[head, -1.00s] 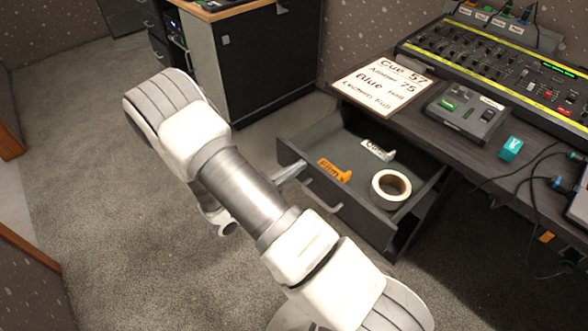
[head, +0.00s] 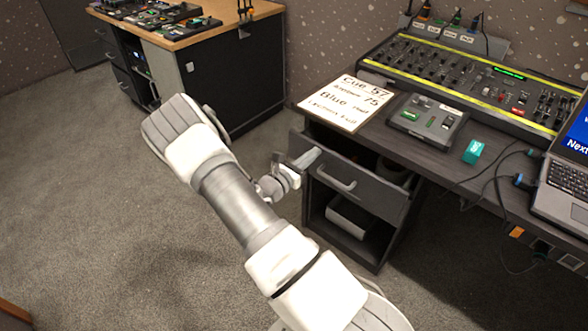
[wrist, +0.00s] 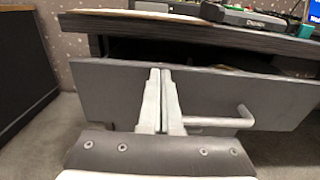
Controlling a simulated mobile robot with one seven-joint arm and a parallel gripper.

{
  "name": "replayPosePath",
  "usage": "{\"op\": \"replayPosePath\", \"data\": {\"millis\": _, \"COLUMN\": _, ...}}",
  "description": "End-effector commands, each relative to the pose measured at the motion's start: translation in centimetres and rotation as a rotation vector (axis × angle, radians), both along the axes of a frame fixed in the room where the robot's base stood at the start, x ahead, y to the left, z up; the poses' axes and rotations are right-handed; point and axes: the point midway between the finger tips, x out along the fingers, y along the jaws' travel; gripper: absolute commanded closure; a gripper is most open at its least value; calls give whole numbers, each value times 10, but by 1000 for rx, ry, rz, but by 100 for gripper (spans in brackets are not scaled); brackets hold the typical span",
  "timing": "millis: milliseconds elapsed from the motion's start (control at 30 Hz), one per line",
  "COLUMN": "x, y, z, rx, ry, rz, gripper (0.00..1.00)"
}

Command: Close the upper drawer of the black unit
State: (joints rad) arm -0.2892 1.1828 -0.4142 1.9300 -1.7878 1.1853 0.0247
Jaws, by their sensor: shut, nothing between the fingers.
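The upper drawer (head: 372,190) of the black unit (head: 362,250) under the desk stands partly open, with a narrow gap above its front. A roll of tape (head: 392,170) partly shows inside. The drawer's bar handle (head: 335,179) is on its front; in the wrist view the handle (wrist: 225,121) lies right of my fingers. My gripper (head: 315,156) is shut and empty, its fingertips at the left part of the drawer front. In the wrist view my gripper (wrist: 160,72) points at the drawer front (wrist: 105,90) and appears to touch it.
A lower open compartment holds a pale-topped box (head: 348,216). The desk (head: 425,152) above carries a cue sign (head: 345,102), a small fader box (head: 427,120), a lighting console (head: 470,75) and a laptop (head: 570,185). Carpet (head: 80,200) to the left is clear.

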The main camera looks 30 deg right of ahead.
Motion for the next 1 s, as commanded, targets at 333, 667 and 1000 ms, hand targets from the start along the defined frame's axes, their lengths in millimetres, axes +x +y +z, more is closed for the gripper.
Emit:
{"op": "replayPosePath", "data": {"millis": 333, "x": 27, "y": -78, "z": -1, "rx": -1, "ry": 0, "rz": -2, "gripper": 100}}
{"op": "replayPosePath", "data": {"millis": 667, "x": 40, "y": -110, "z": 0, "rx": -1, "ry": -1, "rz": 0, "gripper": 100}}
{"op": "replayPosePath", "data": {"millis": 1000, "x": 42, "y": -117, "z": 1, "rx": -2, "ry": -2, "rz": 0, "gripper": 100}}
